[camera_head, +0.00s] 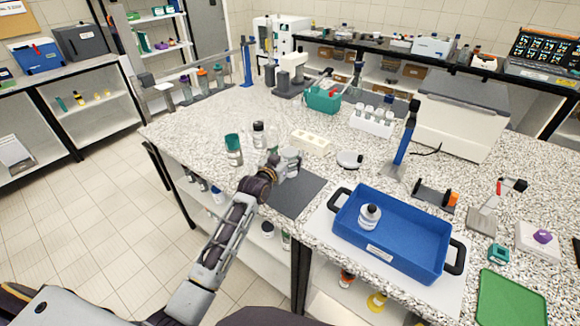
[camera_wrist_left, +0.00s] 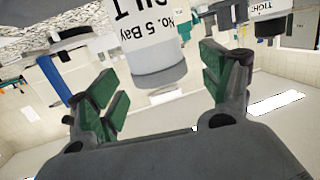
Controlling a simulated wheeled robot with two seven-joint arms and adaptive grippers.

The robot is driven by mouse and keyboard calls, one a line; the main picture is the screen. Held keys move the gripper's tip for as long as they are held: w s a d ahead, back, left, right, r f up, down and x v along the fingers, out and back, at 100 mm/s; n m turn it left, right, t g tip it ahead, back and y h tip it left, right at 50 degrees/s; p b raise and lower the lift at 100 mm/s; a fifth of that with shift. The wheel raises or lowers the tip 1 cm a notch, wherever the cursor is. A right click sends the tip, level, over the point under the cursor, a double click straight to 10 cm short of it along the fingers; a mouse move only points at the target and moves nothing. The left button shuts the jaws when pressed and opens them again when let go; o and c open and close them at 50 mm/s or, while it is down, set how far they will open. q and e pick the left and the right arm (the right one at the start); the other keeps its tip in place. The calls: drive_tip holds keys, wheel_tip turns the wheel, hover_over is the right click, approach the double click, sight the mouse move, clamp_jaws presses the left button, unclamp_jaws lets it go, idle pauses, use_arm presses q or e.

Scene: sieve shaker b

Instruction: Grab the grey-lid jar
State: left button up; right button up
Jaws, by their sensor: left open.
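The grey-lid jar (camera_wrist_left: 158,65) shows upside down in the left wrist view. It has a white label with black print and a pale grey lid. It stands between and just beyond my open left fingers (camera_wrist_left: 165,92); I see no clear contact. In the head view my left gripper (camera_head: 287,163) is low over the counter beside a dark mat, and a pale jar (camera_head: 272,135) shows just behind it. A green-lid jar (camera_head: 233,150) and a black-lid jar (camera_head: 258,134) stand to its left. My right gripper is out of view.
A blue tray (camera_head: 405,259) holding a white jar (camera_head: 369,216) stands to the right. A white block with wells (camera_head: 311,142) and a small round device (camera_head: 349,160) lie behind the gripper. The dark mat (camera_head: 298,196) is bare.

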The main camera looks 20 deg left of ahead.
use_arm(q)
drive_tip(key=shift+x, duration=1.1)
drive_tip(key=c, duration=1.5)
drive_tip(key=shift+r, duration=0.1)
drive_tip(key=shift+r, duration=4.9)
